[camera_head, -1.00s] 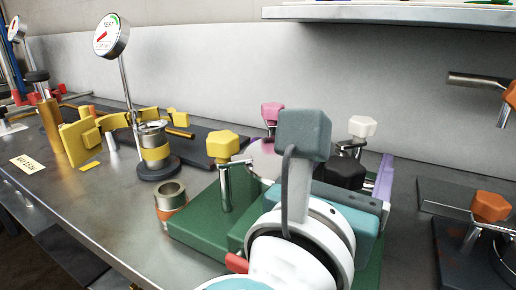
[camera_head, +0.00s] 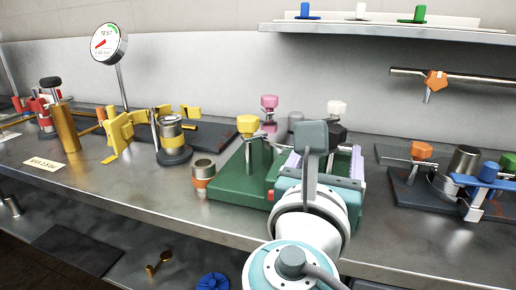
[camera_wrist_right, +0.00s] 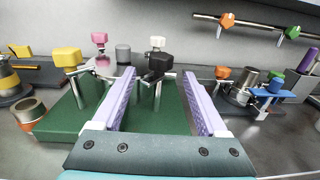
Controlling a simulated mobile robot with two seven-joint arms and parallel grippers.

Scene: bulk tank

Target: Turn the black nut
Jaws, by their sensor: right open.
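The black nut (camera_head: 337,136) sits on a metal post at the back right of a green block (camera_head: 222,184). It is partly hidden behind my right gripper (camera_head: 325,158) in the head view. In the right wrist view the black nut (camera_wrist_right: 158,62) shows between and just beyond the two lilac fingers. My right gripper (camera_wrist_right: 157,84) is open and empty, with its fingers spread to either side of the nut's line. Whether a finger touches anything cannot be told. My left gripper is not in view.
Yellow (camera_head: 248,125), pink (camera_head: 269,102) and white (camera_head: 337,107) nuts stand around the black one. An open metal cup (camera_head: 203,172) is left of the block. A fixture with an orange nut (camera_head: 421,150) is at right. A shelf (camera_head: 385,30) hangs above.

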